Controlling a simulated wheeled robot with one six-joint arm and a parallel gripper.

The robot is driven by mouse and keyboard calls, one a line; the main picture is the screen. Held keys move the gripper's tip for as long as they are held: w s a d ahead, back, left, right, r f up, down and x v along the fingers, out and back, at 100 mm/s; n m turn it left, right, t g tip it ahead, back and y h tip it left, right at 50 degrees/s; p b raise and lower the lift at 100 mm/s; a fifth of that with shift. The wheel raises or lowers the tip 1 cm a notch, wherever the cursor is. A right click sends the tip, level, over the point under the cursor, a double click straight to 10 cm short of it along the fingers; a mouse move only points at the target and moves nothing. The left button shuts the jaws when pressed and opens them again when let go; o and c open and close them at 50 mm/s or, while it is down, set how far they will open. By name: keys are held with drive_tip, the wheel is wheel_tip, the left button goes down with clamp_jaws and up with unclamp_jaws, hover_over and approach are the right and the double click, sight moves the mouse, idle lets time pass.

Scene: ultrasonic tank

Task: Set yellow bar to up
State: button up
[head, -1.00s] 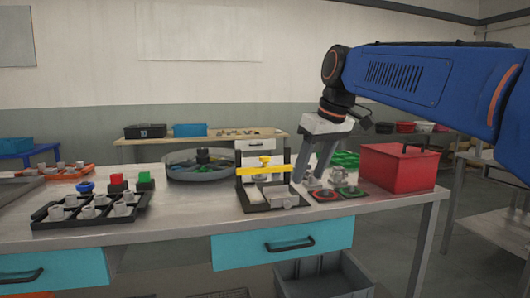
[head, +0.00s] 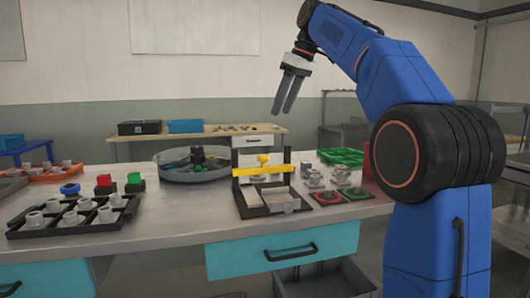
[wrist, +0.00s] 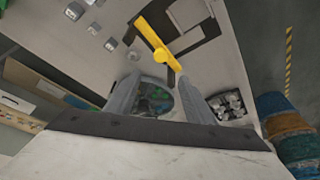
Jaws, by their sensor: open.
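The yellow bar (head: 257,171) lies roughly level across a dark upright frame (head: 235,161) on the workbench, with a yellow knob (head: 263,159) at its middle. In the wrist view the yellow bar (wrist: 150,34) runs slantwise beyond the fingers. My gripper (head: 282,112) hangs in the air above the frame, fingers pointing down, open and empty. It also shows in the wrist view (wrist: 157,76), its fingers apart and not touching the bar.
A black tray of grey parts (head: 70,229) stands on the left of the bench (head: 180,222). A round grey tank (head: 190,177) is behind. The front middle is clear.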

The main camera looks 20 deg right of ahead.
sight(264, 156)
drive_tip(key=x, duration=1.6)
drive_tip(key=shift+f, duration=0.25)
